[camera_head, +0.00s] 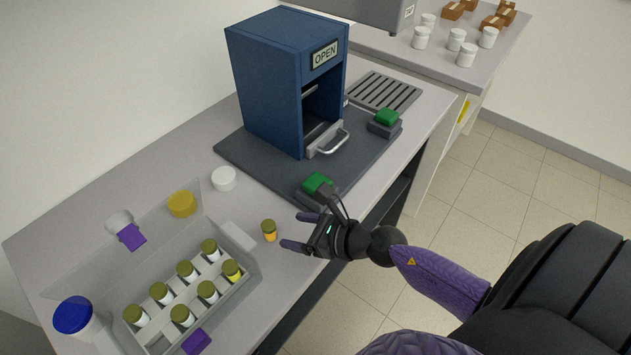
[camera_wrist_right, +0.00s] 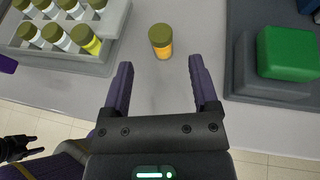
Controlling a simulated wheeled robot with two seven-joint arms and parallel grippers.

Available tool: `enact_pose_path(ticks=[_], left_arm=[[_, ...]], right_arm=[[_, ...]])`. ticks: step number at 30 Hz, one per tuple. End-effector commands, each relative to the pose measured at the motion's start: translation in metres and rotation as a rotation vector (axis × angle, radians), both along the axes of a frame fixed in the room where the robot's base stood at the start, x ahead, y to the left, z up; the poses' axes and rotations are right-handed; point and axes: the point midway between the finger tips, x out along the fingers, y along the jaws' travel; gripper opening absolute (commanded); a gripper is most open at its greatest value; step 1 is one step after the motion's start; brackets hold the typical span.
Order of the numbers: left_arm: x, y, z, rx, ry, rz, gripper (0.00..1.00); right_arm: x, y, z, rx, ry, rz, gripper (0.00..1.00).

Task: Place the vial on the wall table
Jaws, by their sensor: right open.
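A small orange vial (camera_head: 269,231) with an olive cap stands upright on the grey bench (camera_head: 190,150), between the rack and the blue cabinet. In the right wrist view the vial (camera_wrist_right: 160,42) stands just beyond the fingertips, roughly centred between them. My right gripper (camera_head: 299,231) is open and empty beside the vial, not around it. My left gripper (camera_wrist_right: 18,148) shows small at the left edge of the right wrist view; its jaw state is unclear. A farther table (camera_head: 490,62) stands at the back; I cannot tell which surface is the wall table.
A rack (camera_head: 245,290) holds several capped vials, one yellowish. The blue cabinet (camera_head: 270,90), marked OPEN, stands on a dark base with green buttons (camera_head: 318,183). White jars (camera_head: 466,55) and brown boxes (camera_head: 492,22) occupy the farther table. A white lid (camera_head: 224,178) lies behind the vial.

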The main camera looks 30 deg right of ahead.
Motion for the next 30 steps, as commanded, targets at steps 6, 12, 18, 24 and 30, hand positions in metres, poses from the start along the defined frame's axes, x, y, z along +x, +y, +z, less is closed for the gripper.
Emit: enact_pose_path(ticks=[6, 12, 18, 24, 30], left_arm=[[0.000, 0.004, -0.003, 0.006, 0.001, -0.003, 0.59], [0.000, 0.003, -0.003, 0.004, -0.001, -0.002, 0.59], [0.001, -0.001, -0.003, -0.002, -0.003, 0.001, 0.59], [0.001, -0.005, -0.003, -0.008, -0.003, 0.003, 0.59], [0.001, -0.005, -0.003, -0.009, -0.003, 0.004, 0.59]], right_arm=[[-0.037, -0.022, 0.015, 0.000, 0.002, -0.002, 0.77], [-0.044, -0.026, 0.021, 0.000, -0.001, -0.001, 0.77], [-0.043, -0.026, 0.021, 0.000, -0.001, -0.001, 0.77], [-0.043, -0.026, 0.021, 0.001, -0.001, -0.001, 0.77], [-0.043, -0.026, 0.020, 0.001, -0.001, -0.001, 0.77]])
